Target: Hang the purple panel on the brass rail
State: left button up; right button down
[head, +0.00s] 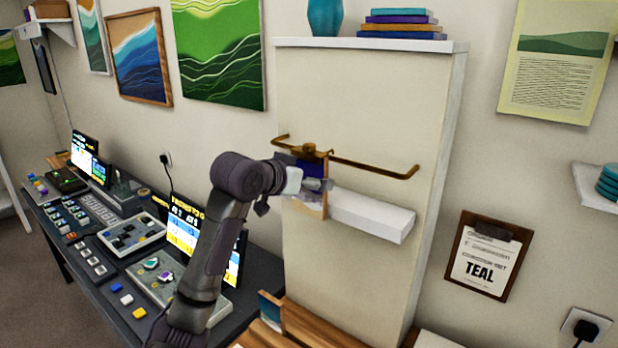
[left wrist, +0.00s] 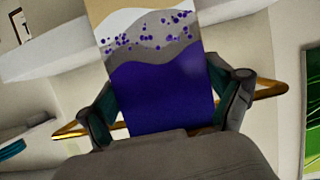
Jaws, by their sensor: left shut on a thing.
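The purple panel (head: 312,170) is small and upright, with a brown edge, in front of the brass rail (head: 375,168). In the left wrist view the panel (left wrist: 158,92) shows a deep purple band, a grey band with purple dots and a cream band. My left gripper (head: 308,186) is shut on the panel, with a finger at each side. A brass-coloured piece at the panel's top is level with the rail; I cannot tell whether it is hooked over it. The rail (left wrist: 268,92) passes behind the panel in the left wrist view. My right gripper is not in view.
A white ledge (head: 372,213) juts out just below the rail. A tall cream cabinet (head: 365,90) backs it. A small blue panel (head: 270,308) stands in a wooden rack (head: 305,325) below. A desk with consoles (head: 135,235) lies left. A clipboard (head: 487,256) reading TEAL hangs right.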

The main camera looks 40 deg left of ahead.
pick_arm(q)
jog(key=shift+f, duration=0.25)
dwell(0.8)
jog(key=shift+f, duration=0.15)
dwell(0.9)
jog(key=o, duration=0.8)
jog(key=shift+o, duration=0.2)
jog(key=shift+s, duration=0.15)
jog(key=v, duration=1.1)
jog(key=shift+s+r, duration=0.2)
jog(key=shift+s, duration=0.1)
jog(key=shift+d, duration=0.15)
